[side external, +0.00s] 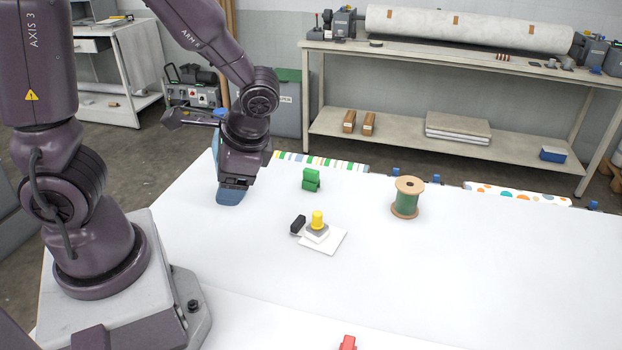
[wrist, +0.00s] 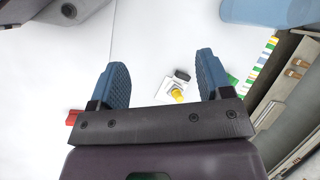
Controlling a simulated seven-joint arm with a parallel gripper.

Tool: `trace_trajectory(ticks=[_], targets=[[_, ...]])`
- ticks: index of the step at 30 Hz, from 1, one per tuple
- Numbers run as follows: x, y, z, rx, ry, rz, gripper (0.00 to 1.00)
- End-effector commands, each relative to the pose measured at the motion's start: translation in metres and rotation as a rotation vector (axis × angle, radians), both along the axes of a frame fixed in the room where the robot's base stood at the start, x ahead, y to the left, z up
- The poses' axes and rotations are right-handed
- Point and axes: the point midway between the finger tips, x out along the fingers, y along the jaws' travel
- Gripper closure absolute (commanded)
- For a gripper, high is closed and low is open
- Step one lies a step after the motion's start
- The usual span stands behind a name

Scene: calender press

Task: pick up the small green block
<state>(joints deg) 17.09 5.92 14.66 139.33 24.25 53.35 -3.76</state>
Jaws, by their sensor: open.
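A small green block (side external: 310,179) stands on the white table near its back edge, with a stepped or notched shape. In the wrist view, part of the green block (wrist: 232,79) shows just beyond my right-hand finger, which may hide some of it. My gripper (side external: 231,196) points down over the table, to the left of the green block and apart from it. In the wrist view, the blue ridged fingers of my gripper (wrist: 163,65) are spread wide with nothing between them close up.
A yellow peg (side external: 317,219) on a grey-white base stands on a white card (side external: 334,240), beside a black block (side external: 298,225). A green thread spool (side external: 407,197) stands to the right. A red block (side external: 347,343) lies at the front. Patterned strips hang at the back edge.

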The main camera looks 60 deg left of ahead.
Motion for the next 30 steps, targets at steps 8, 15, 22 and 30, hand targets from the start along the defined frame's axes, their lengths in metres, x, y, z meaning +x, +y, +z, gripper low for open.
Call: trace_trajectory(ticks=[8, 15, 22, 30], targets=[[0.003, 0.073, -0.040, 0.458, 0.349, -0.260, 0.28], [0.038, 0.129, -0.045, 0.891, 0.575, -0.613, 0.28], [0.107, 0.149, -0.053, 1.265, 0.711, -1.124, 0.28], [0.171, 0.132, -0.084, 1.368, 0.612, -1.629, 0.28]])
